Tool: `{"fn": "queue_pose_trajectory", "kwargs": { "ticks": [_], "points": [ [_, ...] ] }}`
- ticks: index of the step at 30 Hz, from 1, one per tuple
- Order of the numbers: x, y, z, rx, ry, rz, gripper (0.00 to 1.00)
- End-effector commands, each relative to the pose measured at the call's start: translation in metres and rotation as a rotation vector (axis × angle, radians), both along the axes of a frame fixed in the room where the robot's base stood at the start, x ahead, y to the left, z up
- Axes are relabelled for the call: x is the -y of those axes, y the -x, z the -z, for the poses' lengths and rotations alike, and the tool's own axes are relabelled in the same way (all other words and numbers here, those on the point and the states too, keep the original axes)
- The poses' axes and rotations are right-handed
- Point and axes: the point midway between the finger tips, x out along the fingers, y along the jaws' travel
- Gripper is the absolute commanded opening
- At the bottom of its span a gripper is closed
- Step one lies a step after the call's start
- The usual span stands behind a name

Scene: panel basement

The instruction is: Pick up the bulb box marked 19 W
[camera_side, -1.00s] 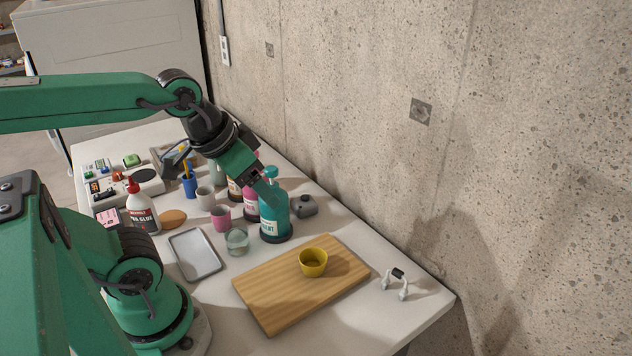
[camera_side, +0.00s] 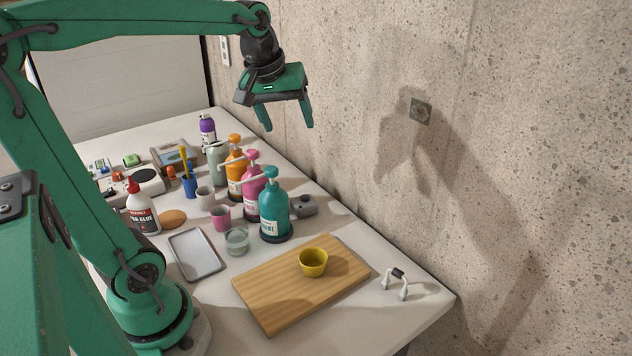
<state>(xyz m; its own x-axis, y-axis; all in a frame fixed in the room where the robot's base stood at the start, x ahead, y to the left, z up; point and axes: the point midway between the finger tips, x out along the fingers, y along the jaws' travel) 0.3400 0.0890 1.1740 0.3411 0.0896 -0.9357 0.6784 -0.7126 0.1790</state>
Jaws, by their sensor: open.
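My gripper (camera_side: 288,125) is open and empty, pointing down. It is high in the picture in front of the concrete wall, above the pump bottles and touching nothing. My arm hides part of that left area.
Orange (camera_side: 236,178), pink (camera_side: 253,200) and teal (camera_side: 274,212) pump bottles stand along the wall side. A glue bottle (camera_side: 143,212), cups, a grey tray (camera_side: 196,254) and a wooden board (camera_side: 275,297) with a yellow bowl (camera_side: 313,262) cover the nearer table.

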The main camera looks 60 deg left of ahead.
Motion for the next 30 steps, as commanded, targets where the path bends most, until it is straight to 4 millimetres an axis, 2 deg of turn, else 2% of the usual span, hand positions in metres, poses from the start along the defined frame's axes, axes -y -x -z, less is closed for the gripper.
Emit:
{"fn": "queue_pose_trajectory", "kwargs": {
  "ticks": [6,15,24,30],
  "points": [
    [-0.047,-0.037,-0.001,-0.027,0.069,-0.258,0.67],
    [-0.120,-0.076,0.012,-0.054,0.158,-0.610,0.67],
    [-0.201,-0.099,0.041,-0.074,0.237,-0.966,0.67],
    [-0.257,-0.104,0.068,-0.084,0.285,-1.204,0.67]
  ]
}}
